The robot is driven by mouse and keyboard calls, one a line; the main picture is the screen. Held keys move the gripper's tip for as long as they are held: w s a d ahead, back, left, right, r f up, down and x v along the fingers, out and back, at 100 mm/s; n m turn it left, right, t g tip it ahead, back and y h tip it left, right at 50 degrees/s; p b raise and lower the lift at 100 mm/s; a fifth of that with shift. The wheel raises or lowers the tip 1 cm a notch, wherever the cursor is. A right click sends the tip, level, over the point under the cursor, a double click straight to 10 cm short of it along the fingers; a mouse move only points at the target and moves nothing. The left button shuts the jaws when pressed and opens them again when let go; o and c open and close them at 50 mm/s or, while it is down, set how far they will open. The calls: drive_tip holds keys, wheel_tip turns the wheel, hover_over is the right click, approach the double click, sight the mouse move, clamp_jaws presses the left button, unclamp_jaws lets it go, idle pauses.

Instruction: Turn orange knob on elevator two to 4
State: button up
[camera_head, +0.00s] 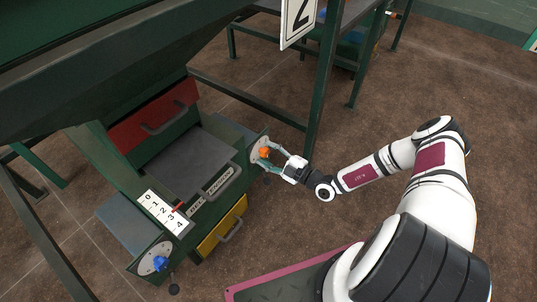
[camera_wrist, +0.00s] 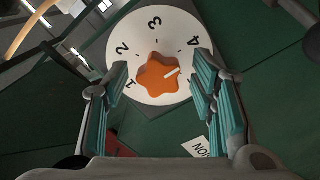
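The orange knob (camera_wrist: 153,80) is lobed and sits on a round white dial (camera_wrist: 135,32) marked 1, 2, 3 and 4 in the wrist view. Its white pointer line points right and slightly up, just clockwise of the 4. In the head view the orange knob (camera_head: 264,153) is on a panel at the machine's right end, below a hanging sign (camera_head: 299,17) reading 2. My gripper (camera_head: 271,155) reaches it from the right. In the wrist view my gripper (camera_wrist: 161,72) is open, with teal-padded fingers either side of the knob and visible gaps.
A blue knob (camera_head: 159,263) is on the near-left panel. A scale plate (camera_head: 164,212) with 0 to 4 and a red pointer lies on the machine. Red (camera_head: 154,116) and yellow (camera_head: 222,227) drawers have handles. A green post (camera_head: 322,85) stands behind my gripper. Brown floor is open at right.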

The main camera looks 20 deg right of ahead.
drive_tip(key=shift+s+d, duration=0.1)
drive_tip(key=v, duration=1.1)
drive_tip(key=shift+s+d, duration=0.2)
drive_tip(key=shift+s, duration=0.15)
